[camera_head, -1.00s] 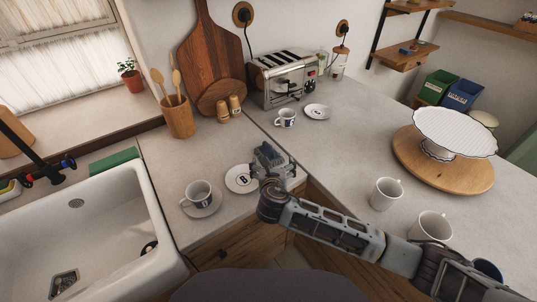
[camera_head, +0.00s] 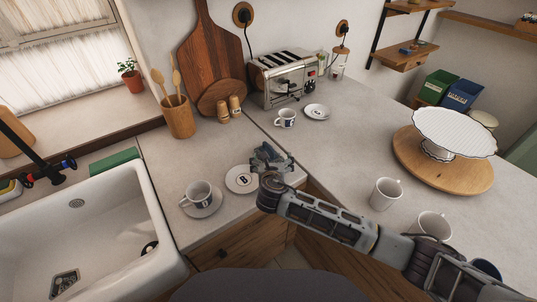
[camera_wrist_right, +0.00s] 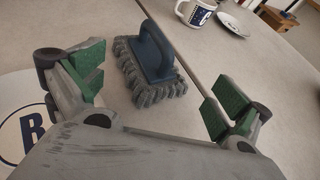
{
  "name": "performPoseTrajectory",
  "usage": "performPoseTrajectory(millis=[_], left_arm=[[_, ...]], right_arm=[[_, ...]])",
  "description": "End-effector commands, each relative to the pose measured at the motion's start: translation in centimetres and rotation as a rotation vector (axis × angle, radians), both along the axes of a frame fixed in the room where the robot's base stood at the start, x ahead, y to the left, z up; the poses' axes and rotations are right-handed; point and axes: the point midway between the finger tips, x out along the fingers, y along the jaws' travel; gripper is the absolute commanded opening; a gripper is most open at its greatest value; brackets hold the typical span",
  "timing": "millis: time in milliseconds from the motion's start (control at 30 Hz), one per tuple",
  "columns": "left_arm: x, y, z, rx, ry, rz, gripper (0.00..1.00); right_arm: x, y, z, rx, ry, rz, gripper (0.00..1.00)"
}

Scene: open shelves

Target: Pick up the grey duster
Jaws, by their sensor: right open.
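The grey duster (camera_wrist_right: 150,68) shows in the right wrist view, with a dark blue handle on top and a shaggy grey fringe below. It rests on the worktop, ahead of and between the fingers of my right gripper (camera_wrist_right: 152,95). That gripper is open, its green pads apart, with nothing between them. In the head view my right gripper (camera_head: 270,158) is low over the worktop beside the plate marked B (camera_head: 240,180), and it largely hides the duster. My left gripper is not in view.
A cup (camera_head: 197,192) on a saucer stands to the left, beside the sink (camera_head: 158,225). Another cup (camera_head: 285,118) and a toaster (camera_head: 283,78) stand behind. White mugs (camera_head: 386,193) and a cake stand (camera_head: 452,133) are on the right worktop. The middle of that worktop is clear.

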Motion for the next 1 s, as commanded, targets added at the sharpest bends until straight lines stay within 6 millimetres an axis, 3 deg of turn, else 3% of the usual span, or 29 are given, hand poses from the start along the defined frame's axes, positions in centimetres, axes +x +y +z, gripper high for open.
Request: performPoseTrajectory(millis=[400,967,1000], left_arm=[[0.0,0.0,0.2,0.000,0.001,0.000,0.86],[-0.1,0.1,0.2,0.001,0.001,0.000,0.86],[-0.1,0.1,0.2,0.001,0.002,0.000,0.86]], right_arm=[[3.0,0.3,-1.0,0.000,0.000,0.001,1.00],[3.2,0.3,-1.2,0.000,0.000,0.001,1.00],[3.2,0.3,-1.2,0.000,0.000,0.001,0.95]])
